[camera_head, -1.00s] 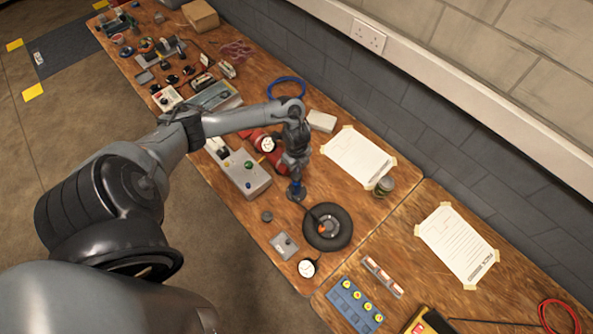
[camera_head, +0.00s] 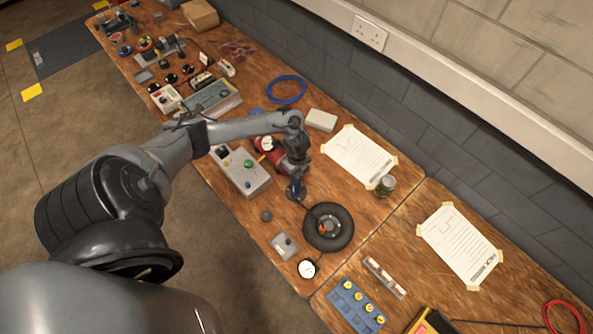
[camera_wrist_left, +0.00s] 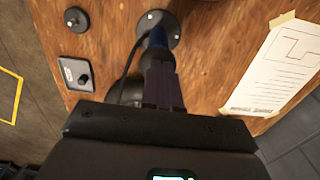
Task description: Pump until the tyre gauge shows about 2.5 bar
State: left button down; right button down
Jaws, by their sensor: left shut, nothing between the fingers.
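The black tyre (camera_head: 342,228) lies flat on the wooden bench, with a small orange-red part near its middle. A white round gauge (camera_head: 307,269) lies in front of it; its needle is too small to read. My right gripper is not in view.
A grey control box (camera_head: 242,172) and a red cylinder (camera_head: 266,146) are close to my left arm. A small grey switch box (camera_head: 285,246) lies near the gauge. A jar (camera_head: 385,186) and taped paper (camera_head: 360,158) lie behind. A blue tray (camera_head: 356,308) is at the front.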

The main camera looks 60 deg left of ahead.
pick_arm(q)
jog(key=shift+s+f, duration=0.15)
jog(key=shift+f, duration=0.1)
jog(key=shift+r+p, duration=0.35)
jog(key=shift+p, duration=0.15)
notch_tip(320, 180, up, 4)
jog(key=p, duration=0.4)
jog(key=shift+r, duration=0.2)
notch_tip(320, 180, up, 9)
jog(key=shift+r, duration=0.2)
dwell(0.3)
